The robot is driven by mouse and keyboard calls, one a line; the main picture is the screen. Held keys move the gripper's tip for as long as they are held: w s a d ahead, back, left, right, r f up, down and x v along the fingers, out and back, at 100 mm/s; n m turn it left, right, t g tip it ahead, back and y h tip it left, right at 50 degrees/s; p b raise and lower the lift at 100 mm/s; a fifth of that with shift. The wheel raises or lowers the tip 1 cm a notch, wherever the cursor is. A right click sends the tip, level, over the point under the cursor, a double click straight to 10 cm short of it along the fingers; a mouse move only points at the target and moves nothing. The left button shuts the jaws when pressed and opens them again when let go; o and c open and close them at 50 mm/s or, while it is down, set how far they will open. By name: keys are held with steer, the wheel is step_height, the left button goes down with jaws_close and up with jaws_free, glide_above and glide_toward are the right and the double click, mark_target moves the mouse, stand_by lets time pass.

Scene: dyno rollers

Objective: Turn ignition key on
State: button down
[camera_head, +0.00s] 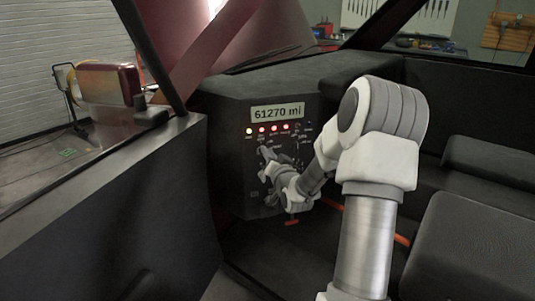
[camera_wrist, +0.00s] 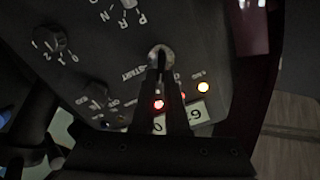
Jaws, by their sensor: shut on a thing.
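The ignition lock (camera_wrist: 153,52) is a round metal disc on the dark dash panel (camera_head: 222,125), beside a START label in the wrist view. My gripper (camera_wrist: 161,72) has its two dark fingers closed together at the lock, shut on the ignition key. The key is mostly hidden between the fingertips, so its exact angle is hard to tell. In the head view my gripper (camera_head: 267,155) is against the panel below the lights, and the arm hides the key and lock.
A display (camera_head: 278,112) reads 61270 mi, with yellow and red lights (camera_head: 274,129) lit below it. The wrist view shows a numbered knob (camera_wrist: 49,40) and P-R-N markings. A door (camera_head: 100,205) stands at left and black seats (camera_head: 470,235) at right.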

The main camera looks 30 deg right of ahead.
steer(key=shift+d+m, duration=0.15)
steer(key=shift+m, duration=1.05)
steer(key=c, duration=0.9)
jaws_free()
steer(key=shift+f, duration=0.1)
steer(key=p+v, duration=0.9)
steer(key=v, duration=0.8)
steer(key=shift+s, duration=0.2)
